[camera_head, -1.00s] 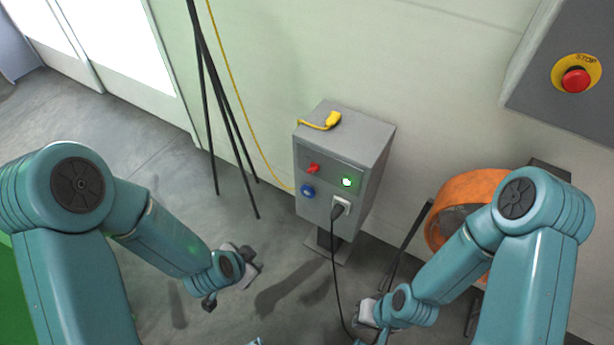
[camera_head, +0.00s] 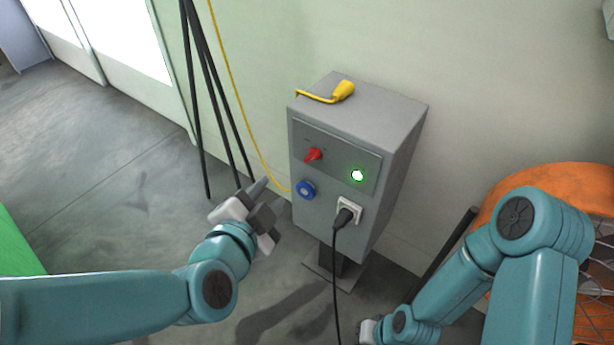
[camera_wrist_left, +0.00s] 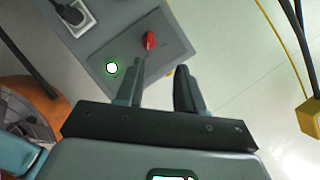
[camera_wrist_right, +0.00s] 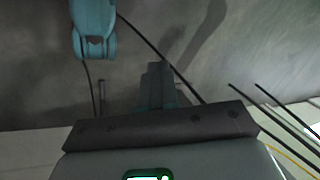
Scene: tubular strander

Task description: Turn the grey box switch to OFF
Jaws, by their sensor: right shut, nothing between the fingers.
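The grey box (camera_head: 350,218) stands on a short post by the wall. Its red switch (camera_head: 313,155) sits on the upper front panel, left of a lit green lamp (camera_head: 357,175); its labels are too small to read. My left gripper (camera_head: 270,208) is just left of the box, below the switch and apart from it. In the left wrist view, its fingers (camera_wrist_left: 160,78) are spread and empty, with the red switch (camera_wrist_left: 149,41) beyond their tips.
A blue socket (camera_head: 306,190) and a black plug (camera_head: 345,216) with a hanging cable are on the box front. A yellow-handled tool (camera_head: 340,91) lies on top. Black poles (camera_head: 205,110) stand left; an orange drum (camera_head: 560,190) is right.

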